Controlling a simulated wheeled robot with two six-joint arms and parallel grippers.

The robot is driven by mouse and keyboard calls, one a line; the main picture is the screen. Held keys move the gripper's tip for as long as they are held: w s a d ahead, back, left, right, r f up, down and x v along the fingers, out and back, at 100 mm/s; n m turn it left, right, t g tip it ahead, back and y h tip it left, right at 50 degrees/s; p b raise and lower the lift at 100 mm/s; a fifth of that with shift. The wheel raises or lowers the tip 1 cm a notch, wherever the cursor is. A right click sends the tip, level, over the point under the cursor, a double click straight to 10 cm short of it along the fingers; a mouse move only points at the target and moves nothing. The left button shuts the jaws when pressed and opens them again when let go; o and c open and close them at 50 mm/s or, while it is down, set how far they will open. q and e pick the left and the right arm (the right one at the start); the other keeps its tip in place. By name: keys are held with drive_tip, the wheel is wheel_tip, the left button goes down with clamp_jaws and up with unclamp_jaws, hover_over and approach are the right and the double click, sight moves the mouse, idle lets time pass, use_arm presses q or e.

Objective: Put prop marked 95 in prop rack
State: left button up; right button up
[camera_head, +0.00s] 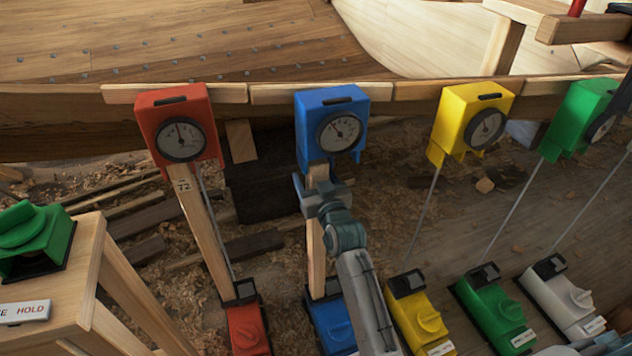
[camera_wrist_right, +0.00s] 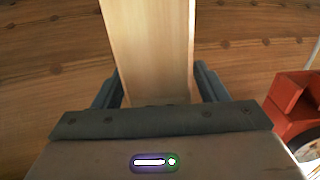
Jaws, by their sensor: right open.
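A wooden prop (camera_head: 315,262) stands under the blue gauge box (camera_head: 329,103); no number on it is readable. My right gripper (camera_head: 318,190) is at its upper part, just below the blue box. In the right wrist view the prop (camera_wrist_right: 148,50) runs between the two open fingers (camera_wrist_right: 157,88), which do not visibly clamp it. A second prop (camera_head: 203,220), marked 72, leans under the red gauge box (camera_head: 180,120). I see no prop marked 95 by its label, and I cannot make out a prop rack. My left gripper is not in view.
Yellow (camera_head: 470,120) and green (camera_head: 580,115) gauge boxes hang along the hull edge, with thin rods below. Coloured floor units (camera_head: 420,312) stand at the bottom. A wooden stand (camera_head: 85,260) with a green knob box and a HOLD label is at the left. Scraps litter the ground.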

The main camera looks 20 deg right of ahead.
drive_tip(key=shift+c, duration=0.3)
clamp_jaws()
drive_tip(key=shift+r, duration=0.1)
drive_tip(key=shift+r+p, duration=0.4)
drive_tip(key=shift+p, duration=0.35)
drive_tip(key=s+p, duration=0.3)
drive_tip(key=s, duration=0.4)
drive_tip(key=shift+s+f, duration=0.25)
idle(1.1)
idle(0.3)
